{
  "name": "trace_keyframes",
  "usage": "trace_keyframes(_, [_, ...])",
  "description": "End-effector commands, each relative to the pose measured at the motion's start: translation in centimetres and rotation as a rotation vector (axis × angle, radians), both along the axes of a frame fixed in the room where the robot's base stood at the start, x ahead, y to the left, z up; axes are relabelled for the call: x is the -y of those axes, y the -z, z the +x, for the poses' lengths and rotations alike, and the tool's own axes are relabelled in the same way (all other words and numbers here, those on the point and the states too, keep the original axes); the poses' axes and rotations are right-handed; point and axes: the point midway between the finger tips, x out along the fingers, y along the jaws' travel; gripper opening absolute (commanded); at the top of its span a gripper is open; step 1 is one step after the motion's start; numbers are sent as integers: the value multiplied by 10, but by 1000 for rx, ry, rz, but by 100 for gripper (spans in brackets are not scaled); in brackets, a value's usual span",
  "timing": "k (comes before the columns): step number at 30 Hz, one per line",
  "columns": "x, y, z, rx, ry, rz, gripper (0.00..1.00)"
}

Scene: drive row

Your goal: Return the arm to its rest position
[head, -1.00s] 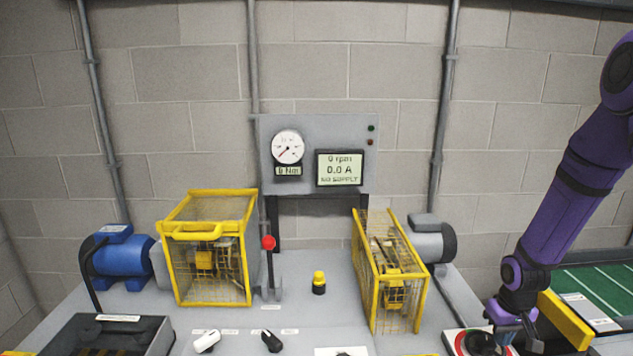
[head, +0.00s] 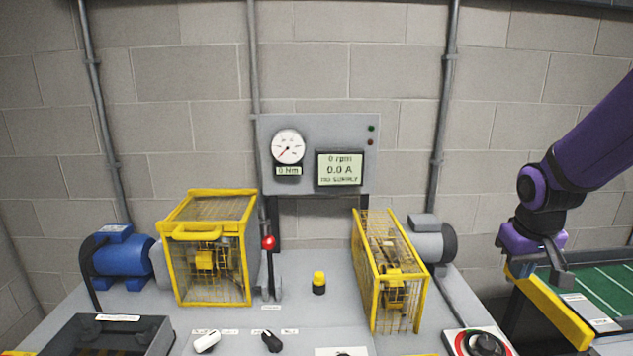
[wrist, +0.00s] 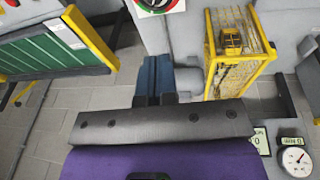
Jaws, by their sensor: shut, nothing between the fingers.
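My purple arm comes in from the right edge of the head view. My gripper (head: 548,278) is shut and empty, raised in the air above the gap between the grey bench (head: 300,318) and the green-topped table. In the wrist view my gripper (wrist: 154,72) points down with its blue fingers together, over the grey tiled floor. Nothing touches the fingers. The red and black rotary switch (head: 481,345) at the bench's front right is apart from the gripper.
A yellow mesh guard (head: 391,275) with a grey motor (head: 430,240) stands left of my gripper. The green panel with a yellow edge (head: 553,308) lies below right. A meter panel (head: 345,130) reads 0 rpm and no supply. Air above the bench is free.

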Motion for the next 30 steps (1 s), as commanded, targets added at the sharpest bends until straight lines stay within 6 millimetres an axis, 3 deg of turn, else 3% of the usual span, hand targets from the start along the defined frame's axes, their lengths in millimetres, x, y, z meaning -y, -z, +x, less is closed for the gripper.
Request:
trace_keyframes(6, [-22, -56, -36, 76, 2, 1, 0])
trace_keyframes(15, [-49, -112, -97, 171, 1, 36, 0])
trace_keyframes(24, [-69, -144, -160, 252, -14, 93, 0])
trace_keyframes(30, [-73, -150, -179, 272, -22, 114, 0])
